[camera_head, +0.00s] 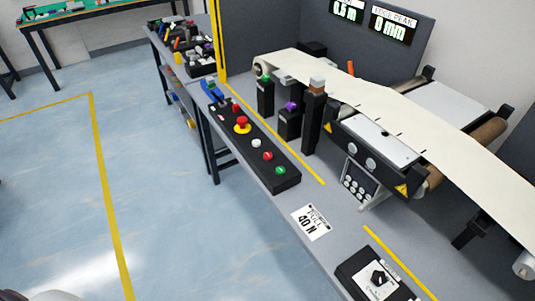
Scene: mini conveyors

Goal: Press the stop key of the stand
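A long black control box (254,150) lies on the grey stand near its left edge. On it I see a red mushroom button on a yellow base (242,124), a white button (256,143), a red button (267,156) and a green button (280,170). The small marks on the buttons are too small to read, so I cannot tell for certain which one is the stop key. Neither of my grippers is in view, and nothing covers the buttons.
A pale web (395,105) runs over rollers to the right of the box. Black posts (313,120) stand beside it. A "PULL 40 N" card (311,222) and a black knob box (377,278) lie nearer. Open blue floor (150,190) is at left.

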